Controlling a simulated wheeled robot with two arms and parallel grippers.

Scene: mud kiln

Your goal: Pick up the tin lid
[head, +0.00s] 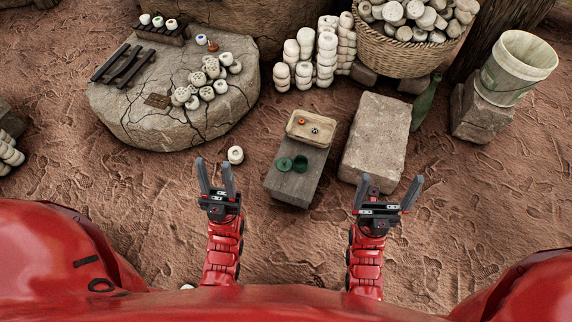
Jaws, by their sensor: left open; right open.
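In the head view a flat green disc, which looks like the tin lid (283,164), lies on the near part of a low grey block (291,186). A darker green round tin (300,163) is right beside it; I cannot tell whether they touch. My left gripper (214,164) is open and empty, to the left of the block and apart from it. My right gripper (389,180) is open and empty, to the right of the block, near the front edge of a pale stone slab.
A shallow wooden tray (298,134) with small items sits behind the lid on the block. The pale stone slab (374,140) stands to the right. A white pot (235,155) is on the ground at left. A cracked round stone (140,128) holds several pots. Bare ground lies in front.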

